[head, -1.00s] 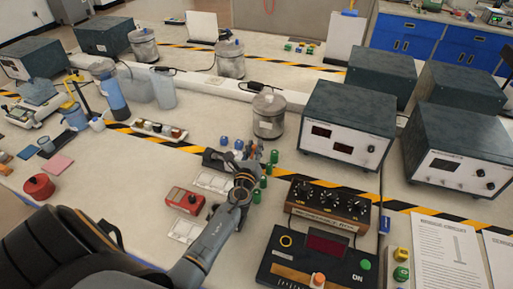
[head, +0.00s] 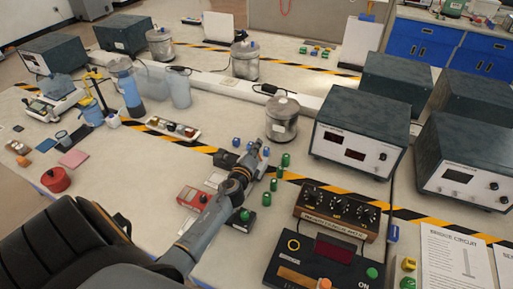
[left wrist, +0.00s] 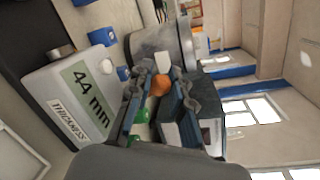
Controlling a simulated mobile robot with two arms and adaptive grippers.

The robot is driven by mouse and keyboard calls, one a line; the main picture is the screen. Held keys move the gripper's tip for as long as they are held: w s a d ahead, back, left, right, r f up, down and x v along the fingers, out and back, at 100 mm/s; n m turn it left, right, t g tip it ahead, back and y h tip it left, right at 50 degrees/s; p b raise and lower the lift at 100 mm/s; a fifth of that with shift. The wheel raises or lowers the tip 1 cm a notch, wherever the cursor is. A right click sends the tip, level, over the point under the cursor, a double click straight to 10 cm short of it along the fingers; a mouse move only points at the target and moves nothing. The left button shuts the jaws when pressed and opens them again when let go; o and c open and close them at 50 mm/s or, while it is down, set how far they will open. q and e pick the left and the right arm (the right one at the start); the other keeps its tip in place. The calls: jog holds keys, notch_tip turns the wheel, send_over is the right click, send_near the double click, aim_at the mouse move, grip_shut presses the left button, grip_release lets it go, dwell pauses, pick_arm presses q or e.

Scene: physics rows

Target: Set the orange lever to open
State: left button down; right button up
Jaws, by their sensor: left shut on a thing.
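My left gripper (head: 260,152) reaches over the bench between the green cylinders and the metal canister. In the left wrist view its two fingers (left wrist: 163,80) are closed around a rounded orange piece (left wrist: 160,85), which appears to be the orange lever's handle. Only this orange end shows between the fingers. The lever's base and any open or closed marking are hidden. In the head view the gripper covers the lever. My right gripper is not in view.
A metal canister (head: 282,119) stands just behind the gripper. Green cylinders (head: 286,160) are close on its right. A red box (head: 193,198) lies beside my forearm. A brown knob box (head: 337,208) and a black control panel (head: 290,262) are to the front right.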

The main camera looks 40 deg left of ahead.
pick_arm(q)
jog(key=shift+d+f, duration=0.15)
jog(key=shift+f, duration=0.05)
dwell(0.3)
jog(key=c, duration=1.2)
grip_release()
jog(key=shift+r, duration=0.1)
jog(key=v, duration=1.2)
